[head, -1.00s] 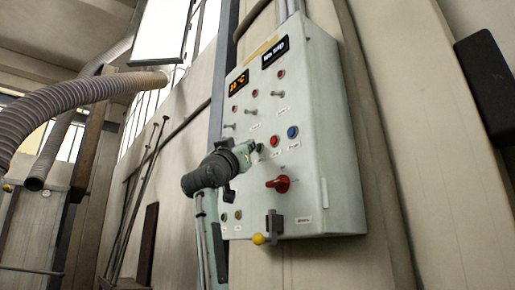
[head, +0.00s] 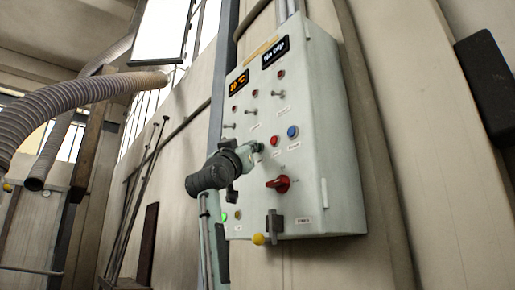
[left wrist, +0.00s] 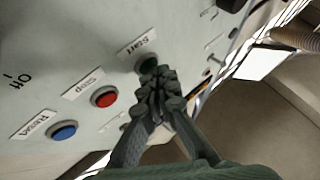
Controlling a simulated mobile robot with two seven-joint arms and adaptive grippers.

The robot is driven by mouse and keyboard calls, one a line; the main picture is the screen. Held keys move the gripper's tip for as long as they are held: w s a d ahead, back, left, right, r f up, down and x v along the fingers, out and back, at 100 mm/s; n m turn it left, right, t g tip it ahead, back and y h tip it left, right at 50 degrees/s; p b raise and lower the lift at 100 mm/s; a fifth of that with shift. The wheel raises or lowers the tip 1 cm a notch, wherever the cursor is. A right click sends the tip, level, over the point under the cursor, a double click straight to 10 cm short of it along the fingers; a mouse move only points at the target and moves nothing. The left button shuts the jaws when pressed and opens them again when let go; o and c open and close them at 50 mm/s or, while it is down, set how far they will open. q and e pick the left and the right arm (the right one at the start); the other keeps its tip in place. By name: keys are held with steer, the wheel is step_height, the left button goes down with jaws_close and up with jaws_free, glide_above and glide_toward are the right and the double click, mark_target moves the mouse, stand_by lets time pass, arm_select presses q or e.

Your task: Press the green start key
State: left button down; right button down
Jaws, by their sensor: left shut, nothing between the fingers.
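The green start key (left wrist: 149,65) sits beside its "Start" label on the grey control box (head: 335,150). My left gripper (left wrist: 160,80) is shut and empty, with its fingertips at the key and covering part of it in the left wrist view. In the head view my left gripper (head: 259,148) reaches the box front from the left and hides most or all of the key. The fingertips look to be at the key's face, but how far it is pushed in cannot be told. My right gripper is in neither view.
The red stop button (left wrist: 104,97) and blue reset button (left wrist: 63,131) are beside the key. A red rotary switch (head: 278,184) and a yellow-knobbed lever (head: 259,239) are lower. A green lamp (head: 224,217) glows at the lower left. Toggle switches and displays are above.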

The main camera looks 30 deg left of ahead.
arm_select(q)
steer(key=shift+w, duration=0.1)
stand_by(0.4)
steer(key=shift+s+a, duration=0.25)
steer(key=shift+s, duration=0.45)
steer(key=shift+f+b, duration=0.1)
steer(key=shift+b, duration=0.2)
steer(key=s, duration=0.1)
steer(key=s+a+b, duration=0.1)
steer(key=s, duration=0.1)
steer(key=s+a, duration=0.1)
steer(key=shift+s, duration=0.35)
stand_by(0.4)
